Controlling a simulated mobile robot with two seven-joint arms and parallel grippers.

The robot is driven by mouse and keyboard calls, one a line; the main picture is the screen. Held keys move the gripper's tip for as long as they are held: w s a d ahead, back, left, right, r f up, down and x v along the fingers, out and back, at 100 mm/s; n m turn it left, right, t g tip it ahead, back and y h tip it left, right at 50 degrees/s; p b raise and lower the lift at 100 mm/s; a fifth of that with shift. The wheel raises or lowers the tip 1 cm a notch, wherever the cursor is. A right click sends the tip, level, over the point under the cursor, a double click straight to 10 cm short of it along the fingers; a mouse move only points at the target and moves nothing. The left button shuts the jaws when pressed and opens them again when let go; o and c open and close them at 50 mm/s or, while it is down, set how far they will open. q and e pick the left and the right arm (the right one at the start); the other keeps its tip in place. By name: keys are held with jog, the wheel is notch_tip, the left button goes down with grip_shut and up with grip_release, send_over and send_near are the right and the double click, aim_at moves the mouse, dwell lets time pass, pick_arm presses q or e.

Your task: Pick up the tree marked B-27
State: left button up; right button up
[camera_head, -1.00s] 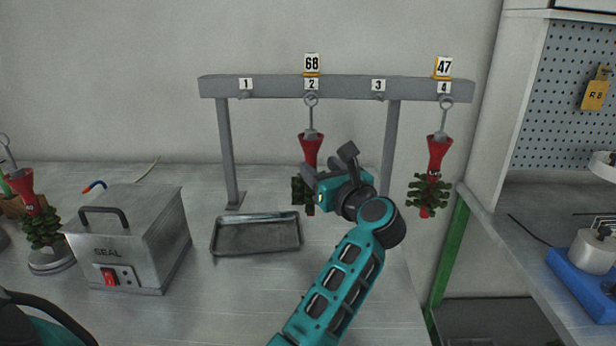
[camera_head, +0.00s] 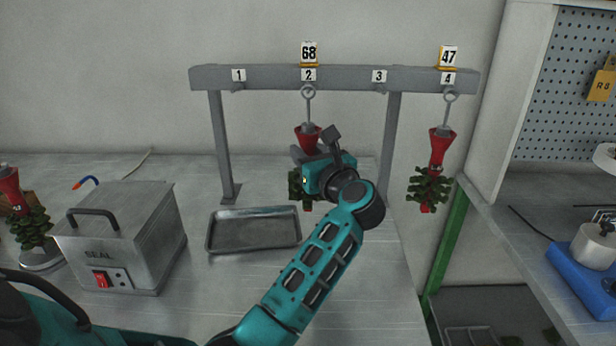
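Two trees with red funnel-shaped tops and green leaf-like pieces hang from a grey rack (camera_head: 270,78). One tree (camera_head: 308,134) is on hook 2 under tag 68, the other (camera_head: 430,185) on hook 4 under tag 47. A third tree (camera_head: 33,226) stands upright on a round metal base at the left edge. I cannot read B-27 on any of them. My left gripper (camera_head: 320,146) is at the hook 2 tree, its fingers apart near the lower end of the red funnel. It hides part of that tree; contact is unclear. My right gripper is out of view.
Hooks 1 and 3 are empty. An empty metal tray (camera_head: 254,231) lies below the rack. A metal box marked SEAL (camera_head: 120,240) stands left of it. A shelf unit (camera_head: 490,125) with a pegboard and a blue-based device (camera_head: 585,285) is at the right.

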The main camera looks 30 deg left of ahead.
pick_arm(q)
grip_shut()
jog(key=shift+r, duration=0.25)
dwell(0.4)
